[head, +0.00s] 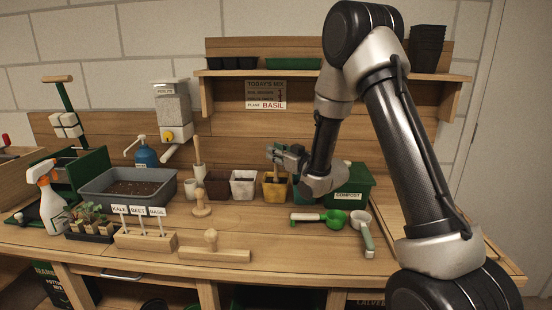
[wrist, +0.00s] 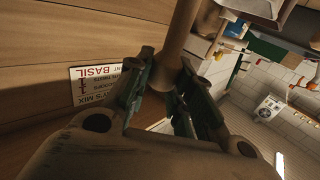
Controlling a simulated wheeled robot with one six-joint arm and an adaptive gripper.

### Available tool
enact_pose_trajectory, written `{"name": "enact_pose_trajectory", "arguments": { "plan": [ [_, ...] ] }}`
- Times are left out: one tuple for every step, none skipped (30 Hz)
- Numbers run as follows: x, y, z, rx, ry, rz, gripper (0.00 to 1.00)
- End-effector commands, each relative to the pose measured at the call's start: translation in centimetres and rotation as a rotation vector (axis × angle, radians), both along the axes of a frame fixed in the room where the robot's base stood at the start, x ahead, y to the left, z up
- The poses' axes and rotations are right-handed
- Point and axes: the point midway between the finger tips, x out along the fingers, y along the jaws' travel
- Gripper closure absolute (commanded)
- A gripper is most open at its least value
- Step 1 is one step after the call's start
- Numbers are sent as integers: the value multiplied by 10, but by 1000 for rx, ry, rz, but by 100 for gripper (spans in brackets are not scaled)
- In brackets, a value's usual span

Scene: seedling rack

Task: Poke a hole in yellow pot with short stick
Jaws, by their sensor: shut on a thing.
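The yellow pot (head: 275,192) stands in a row of pots near the back of the bench, right of a white pot (head: 243,186). My gripper (head: 279,154) is just above the yellow pot. In the wrist view my gripper (wrist: 172,88) is shut on a light wooden stick (wrist: 183,35), taken to be the short stick. In the head view the stick is mostly hidden by my gripper, with a bit of wood perhaps showing at the pot's mouth. I cannot tell whether its tip is in the soil.
A brown pot (head: 217,184) stands left of the white pot. Another wooden stick (head: 197,152) stands upright further left. A green compost bin (head: 354,183) is at right. A green scoop (head: 332,218) lies in front.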

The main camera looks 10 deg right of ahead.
Motion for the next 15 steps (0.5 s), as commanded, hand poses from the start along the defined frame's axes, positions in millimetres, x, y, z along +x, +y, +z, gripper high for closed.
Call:
{"name": "enact_pose_trajectory", "arguments": {
  "plan": [
    [0, 0, 5, 0, -3, 0, 96],
    [0, 0, 7, 0, -3, 0, 96],
    [0, 0, 10, 0, -2, 0, 96],
    [0, 0, 13, 0, -2, 0, 96],
    [0, 0, 15, -1, -3, 0, 96],
    [0, 0, 18, 0, -4, 0, 96],
    [0, 0, 21, 0, -4, 0, 96],
    [0, 0, 23, 0, -4, 0, 96],
    [0, 0, 26, 0, -4, 0, 96],
    [0, 0, 28, -1, -3, 0, 96],
    [0, 0, 31, 0, -3, 0, 96],
    [0, 0, 34, 0, -3, 0, 96],
    [0, 0, 36, 0, -3, 0, 96],
    [0, 0, 38, 0, -3, 0, 96],
    [0, 0, 42, 0, -3, 0, 96]
  ]
}}
